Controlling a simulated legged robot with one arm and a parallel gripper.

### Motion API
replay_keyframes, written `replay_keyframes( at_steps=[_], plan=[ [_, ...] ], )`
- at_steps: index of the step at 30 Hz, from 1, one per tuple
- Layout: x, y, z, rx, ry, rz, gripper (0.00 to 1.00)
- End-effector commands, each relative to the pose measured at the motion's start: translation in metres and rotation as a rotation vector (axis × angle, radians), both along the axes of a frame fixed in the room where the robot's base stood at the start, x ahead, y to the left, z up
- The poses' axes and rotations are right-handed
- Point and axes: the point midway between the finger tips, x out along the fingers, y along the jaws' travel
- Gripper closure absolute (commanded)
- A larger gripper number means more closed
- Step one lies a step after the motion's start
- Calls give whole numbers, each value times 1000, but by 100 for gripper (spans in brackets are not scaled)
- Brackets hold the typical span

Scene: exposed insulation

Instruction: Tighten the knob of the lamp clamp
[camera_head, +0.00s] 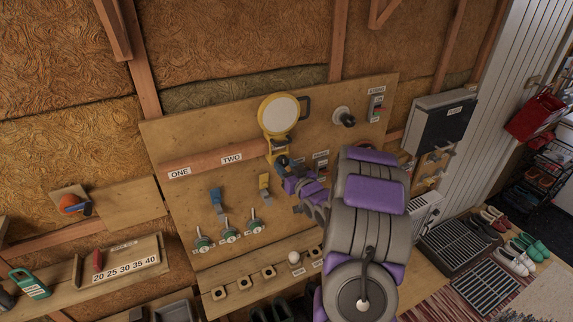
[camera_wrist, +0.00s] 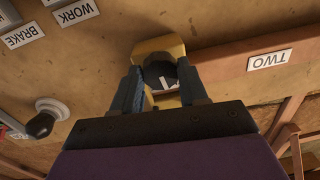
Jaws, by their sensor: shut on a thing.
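The yellow work lamp (camera_head: 281,114) with a round pale face is at the upper middle of the wooden board in the head view. Its yellow clamp (camera_head: 274,148) sits just below it, on the wooden rail, and also shows in the wrist view (camera_wrist: 158,46). The clamp's dark round knob (camera_wrist: 158,73) has a white mark. My gripper (camera_head: 282,162) reaches the clamp from the lower right. In the wrist view its two blue fingers (camera_wrist: 160,80) are shut on the knob, one on each side. The knob is hidden behind the gripper in the head view.
The wooden board (camera_head: 165,140) carries several levers and valves below the rail. A black-handled knob (camera_head: 345,117) and a switch (camera_head: 376,107) are to the lamp's right. A grey electrical box (camera_head: 440,123) stands farther right. My arm covers the board's lower right.

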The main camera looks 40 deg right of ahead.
Motion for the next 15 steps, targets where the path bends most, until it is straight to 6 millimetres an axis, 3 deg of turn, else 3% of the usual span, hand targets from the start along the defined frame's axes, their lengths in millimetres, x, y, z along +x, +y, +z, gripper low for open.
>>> replay_keyframes(
  at_steps=[15],
  plan=[
    [0, 0, -2, 141, -30, -2, 87]
  ],
)
